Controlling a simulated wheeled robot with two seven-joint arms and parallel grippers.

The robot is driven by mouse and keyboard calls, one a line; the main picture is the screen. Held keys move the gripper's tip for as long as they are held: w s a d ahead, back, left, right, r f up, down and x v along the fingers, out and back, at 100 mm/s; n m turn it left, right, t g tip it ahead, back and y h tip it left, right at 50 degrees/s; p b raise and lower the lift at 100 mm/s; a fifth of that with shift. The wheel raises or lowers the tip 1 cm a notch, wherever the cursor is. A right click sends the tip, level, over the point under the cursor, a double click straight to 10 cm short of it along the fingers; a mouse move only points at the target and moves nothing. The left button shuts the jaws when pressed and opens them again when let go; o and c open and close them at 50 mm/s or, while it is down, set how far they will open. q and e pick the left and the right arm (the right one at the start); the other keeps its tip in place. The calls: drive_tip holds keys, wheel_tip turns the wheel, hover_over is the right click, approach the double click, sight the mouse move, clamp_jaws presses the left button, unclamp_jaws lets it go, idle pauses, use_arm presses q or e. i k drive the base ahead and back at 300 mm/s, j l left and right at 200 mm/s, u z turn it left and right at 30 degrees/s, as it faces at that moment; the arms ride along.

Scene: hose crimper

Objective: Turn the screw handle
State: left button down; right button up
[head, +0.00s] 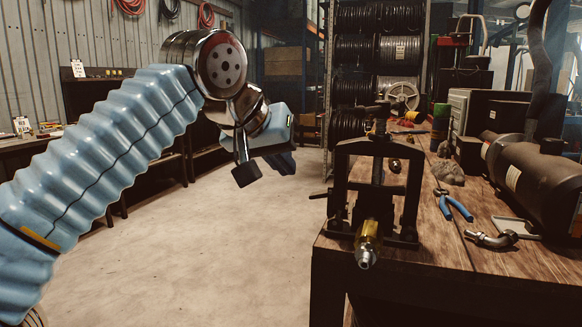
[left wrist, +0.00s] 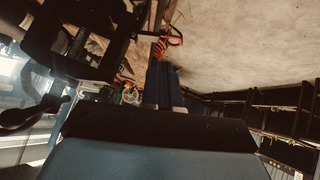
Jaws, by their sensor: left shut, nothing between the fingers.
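The hose crimper (head: 409,200) is a black upright frame at the near left end of the wooden bench. Its vertical threaded screw (head: 378,165) rises through the top bar, with a dark crosswise screw handle (head: 378,110) at the top, small and hard to make out. A brass and steel hose fitting (head: 368,245) sticks out at its front. My left gripper (head: 282,162) is shut and empty, hanging over the floor left of the crimper, apart from it. In the left wrist view its fingers (left wrist: 162,85) are together; the crimper's dark frame (left wrist: 100,65) fills the upper left.
The workbench (head: 440,215) holds blue-handled pliers (head: 450,203), a bent metal fitting (head: 492,239) and a dark cylindrical tank (head: 535,180) on the right. Hose reels stand on a rack (head: 357,50) behind. The floor (head: 200,240) left of the bench is clear.

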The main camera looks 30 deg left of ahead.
sight(381, 110)
drive_tip(key=k, duration=1)
